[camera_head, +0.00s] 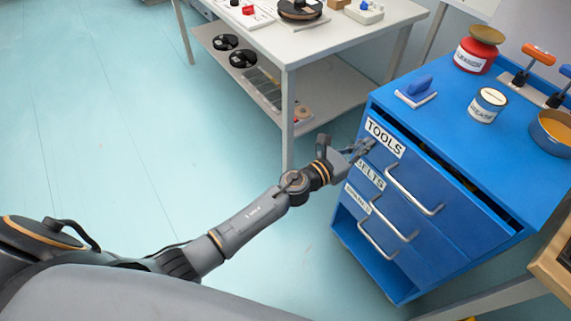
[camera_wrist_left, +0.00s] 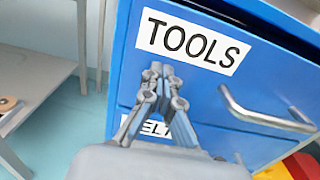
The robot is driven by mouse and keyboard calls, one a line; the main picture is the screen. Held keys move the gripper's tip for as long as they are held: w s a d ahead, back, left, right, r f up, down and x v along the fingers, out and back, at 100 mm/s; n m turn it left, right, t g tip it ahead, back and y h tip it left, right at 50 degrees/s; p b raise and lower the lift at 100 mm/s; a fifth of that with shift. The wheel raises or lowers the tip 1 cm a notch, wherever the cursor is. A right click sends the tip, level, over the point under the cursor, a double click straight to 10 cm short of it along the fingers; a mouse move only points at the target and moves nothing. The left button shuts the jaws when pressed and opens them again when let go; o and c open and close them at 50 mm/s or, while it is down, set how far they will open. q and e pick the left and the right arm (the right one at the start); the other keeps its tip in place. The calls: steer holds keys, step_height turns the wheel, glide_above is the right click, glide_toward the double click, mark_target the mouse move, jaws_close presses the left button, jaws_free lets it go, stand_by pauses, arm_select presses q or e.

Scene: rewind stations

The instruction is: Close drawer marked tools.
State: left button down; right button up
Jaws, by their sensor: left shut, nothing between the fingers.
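The drawer marked TOOLS (camera_head: 455,205) is the top one in a blue cabinet. It stands slightly open, with a dark gap along its top edge. Its front also fills much of the left wrist view (camera_wrist_left: 205,88), with the white TOOLS label (camera_wrist_left: 193,42) above a metal bar handle (camera_wrist_left: 262,118). My left gripper (camera_head: 367,146) is shut and empty at the left part of this front, by the label. In the left wrist view its fingertips (camera_wrist_left: 160,72) are just below the label; whether they touch the front I cannot tell. My right gripper is not in view.
A BELTS drawer (camera_head: 370,177) and another drawer lie below. A white table (camera_head: 310,50) stands behind left. The left floor is clear.

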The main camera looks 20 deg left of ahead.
arm_select(q)
steer(key=v, duration=1.2)
